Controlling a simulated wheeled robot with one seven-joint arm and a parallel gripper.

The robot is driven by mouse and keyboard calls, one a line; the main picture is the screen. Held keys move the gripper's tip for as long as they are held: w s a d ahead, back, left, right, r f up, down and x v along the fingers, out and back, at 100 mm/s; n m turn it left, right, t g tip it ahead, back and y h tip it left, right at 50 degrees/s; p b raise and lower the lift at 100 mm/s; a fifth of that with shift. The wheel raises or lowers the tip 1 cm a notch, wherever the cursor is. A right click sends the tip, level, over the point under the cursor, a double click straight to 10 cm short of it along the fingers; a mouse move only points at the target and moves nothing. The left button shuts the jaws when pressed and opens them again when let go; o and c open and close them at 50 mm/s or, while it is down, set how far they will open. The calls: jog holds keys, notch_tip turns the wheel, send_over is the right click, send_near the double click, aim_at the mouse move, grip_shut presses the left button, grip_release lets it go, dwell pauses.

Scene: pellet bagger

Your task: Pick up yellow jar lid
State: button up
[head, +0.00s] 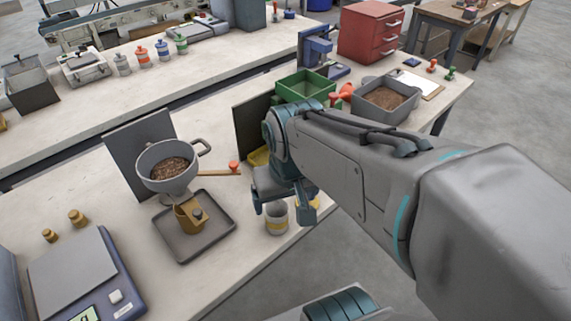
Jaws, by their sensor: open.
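My gripper (281,208) is open and points down near the front edge of the bench. Its two fingers appear on either side of a grey jar with a yellow band (277,219); I cannot tell how far above or behind the jar they are. A second yellow-banded jar (314,202) is partly hidden behind the right finger. A yellow item (257,157) shows partly behind my wrist, at the foot of a dark upright panel; I cannot tell whether it is the lid. No yellow jar lid is clearly recognisable, and my arm covers much of the bench there.
A hopper of pellets (168,168) stands over a dark tray (220,212) left of my gripper. A scale (75,272) is at front left. A green bin (305,84) and a grey tub of pellets (386,98) stand behind my arm. Bare bench lies between scale and tray.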

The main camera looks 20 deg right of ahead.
jog(key=w+d+f+m+g+p, duration=0.3)
jog(key=w+d+f+m+p, duration=0.2)
jog(key=w+d+m, duration=0.6)
jog(key=shift+n, duration=0.4)
jog(key=f, duration=0.5)
jog(key=w+f, duration=0.1)
jog(key=f, duration=0.2)
jog(key=shift+d, duration=0.25)
jog(key=shift+s+f+p, duration=0.15)
jog(key=shift+f+p, duration=0.25)
jog(key=shift+f, duration=2.5)
jog(key=c, duration=1)
